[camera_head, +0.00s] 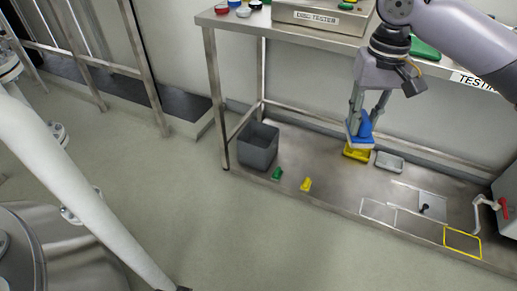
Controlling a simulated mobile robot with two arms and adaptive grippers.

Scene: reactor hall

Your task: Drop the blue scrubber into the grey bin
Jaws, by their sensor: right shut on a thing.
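The blue scrubber (361,129) is in my right gripper (366,117), whose fingers point down and are shut on it. It has a blue upper part and a paler underside. It is in front of the yellow tray (357,154) in the picture; I cannot tell whether it touches the tray. The grey bin (258,146) stands open on the lower shelf at the left, well to the left of my right gripper. The part of its inside that shows looks empty. My left gripper is not in view.
A green item (276,173) and a yellow item (306,184) lie near the bin. A grey tray (389,162) is right of the yellow tray. The upper table (240,21) carries a tester box (318,17). A table leg (215,95) stands left of the bin.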

